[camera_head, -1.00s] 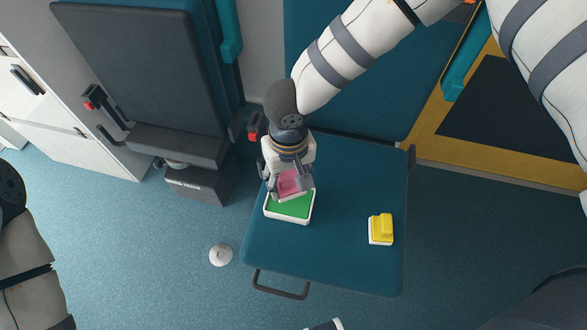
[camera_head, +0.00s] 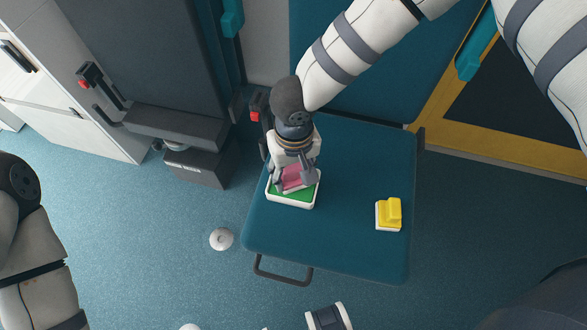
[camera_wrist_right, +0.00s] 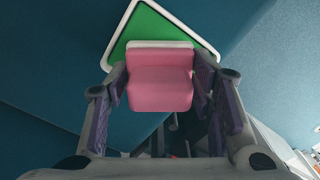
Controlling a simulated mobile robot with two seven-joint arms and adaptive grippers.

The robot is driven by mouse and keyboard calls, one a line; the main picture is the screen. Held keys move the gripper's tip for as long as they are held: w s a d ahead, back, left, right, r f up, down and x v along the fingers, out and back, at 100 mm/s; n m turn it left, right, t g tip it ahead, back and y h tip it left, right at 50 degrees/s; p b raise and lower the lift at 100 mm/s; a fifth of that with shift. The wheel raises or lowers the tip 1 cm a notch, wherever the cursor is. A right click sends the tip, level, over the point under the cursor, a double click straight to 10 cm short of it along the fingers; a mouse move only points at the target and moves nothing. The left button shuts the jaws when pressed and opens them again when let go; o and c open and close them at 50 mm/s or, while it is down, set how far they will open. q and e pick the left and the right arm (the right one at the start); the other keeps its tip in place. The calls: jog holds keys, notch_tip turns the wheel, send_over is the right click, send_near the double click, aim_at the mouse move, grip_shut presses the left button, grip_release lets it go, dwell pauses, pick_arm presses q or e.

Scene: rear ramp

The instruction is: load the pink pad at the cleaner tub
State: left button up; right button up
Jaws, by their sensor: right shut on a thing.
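The pink pad (camera_head: 293,176), a pink block with a white edge, is held between the fingers of my right gripper (camera_head: 294,183). It also shows in the right wrist view (camera_wrist_right: 160,90), with a finger on each side. The cleaner tub (camera_head: 291,203), a white-rimmed tray with a green inside, stands on the blue seat. The pad is over the tub's far part, hiding some of the green. In the wrist view the tub's green corner (camera_wrist_right: 147,27) shows behind the pad. I cannot tell whether the pad touches the green. My left gripper is not in view.
A yellow pad on a white base (camera_head: 389,213) sits on the right of the blue seat (camera_head: 345,240); the seat between is clear. A black handle (camera_head: 283,273) is at its front. A white round thing (camera_head: 221,239) lies on the floor. A dark folded seat (camera_head: 150,60) stands left.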

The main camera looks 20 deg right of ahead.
aim_at(293, 168)
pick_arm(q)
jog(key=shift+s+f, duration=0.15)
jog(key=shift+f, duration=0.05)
pick_arm(e)
jog(key=shift+f, duration=0.6)
dwell(0.9)
jog(key=shift+r+p, duration=1.65)
jog(key=shift+r, duration=2)
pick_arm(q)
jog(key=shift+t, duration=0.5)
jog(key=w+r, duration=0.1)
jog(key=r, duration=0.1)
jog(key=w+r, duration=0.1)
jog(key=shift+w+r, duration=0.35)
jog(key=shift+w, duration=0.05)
pick_arm(e)
jog(key=shift+f, duration=0.1)
